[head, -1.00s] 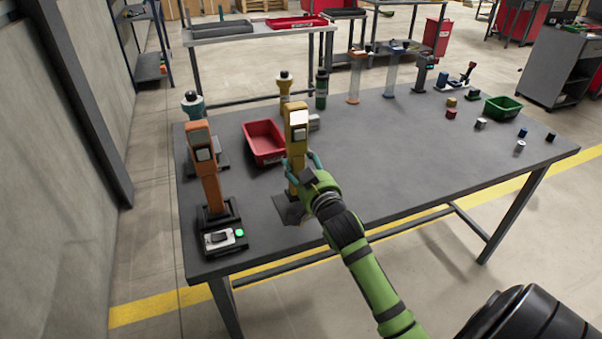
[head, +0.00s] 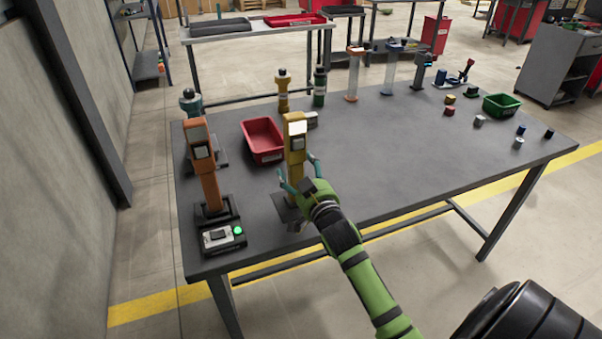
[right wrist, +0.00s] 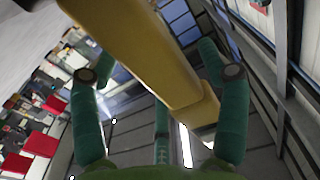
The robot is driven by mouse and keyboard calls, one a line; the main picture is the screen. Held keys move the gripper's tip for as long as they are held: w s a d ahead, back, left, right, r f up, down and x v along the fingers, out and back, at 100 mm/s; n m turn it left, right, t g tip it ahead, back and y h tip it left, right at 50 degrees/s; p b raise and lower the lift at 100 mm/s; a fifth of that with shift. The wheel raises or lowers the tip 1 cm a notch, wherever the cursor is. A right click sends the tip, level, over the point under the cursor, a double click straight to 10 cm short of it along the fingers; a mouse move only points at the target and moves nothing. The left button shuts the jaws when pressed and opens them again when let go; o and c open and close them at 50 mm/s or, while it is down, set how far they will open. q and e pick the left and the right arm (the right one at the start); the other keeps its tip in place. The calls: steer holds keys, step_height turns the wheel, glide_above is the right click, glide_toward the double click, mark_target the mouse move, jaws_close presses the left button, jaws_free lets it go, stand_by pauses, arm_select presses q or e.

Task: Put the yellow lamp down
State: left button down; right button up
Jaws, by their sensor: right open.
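The yellow lamp (head: 294,165) stands upright on the grey table, on a dark base, just right of the red bin. My right gripper (head: 297,166) is open at the near side of its post, with one teal finger to either side. In the right wrist view the yellow post (right wrist: 165,60) runs between the spread fingers (right wrist: 160,75), with gaps to the fingers on both sides. The gripper and wrist partly hide the lamp's base. My left gripper is not in view.
An orange lamp (head: 203,165) stands close on the left, behind a switch box with a green light (head: 222,237). A red bin (head: 263,140) is behind the yellow lamp. A green bin (head: 501,106) and small parts lie at the far right. The table's middle (head: 400,155) is clear.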

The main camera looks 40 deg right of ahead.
steer(key=shift+r, duration=0.2)
steer(key=v, duration=1.2)
steer(key=shift+b, duration=0.45)
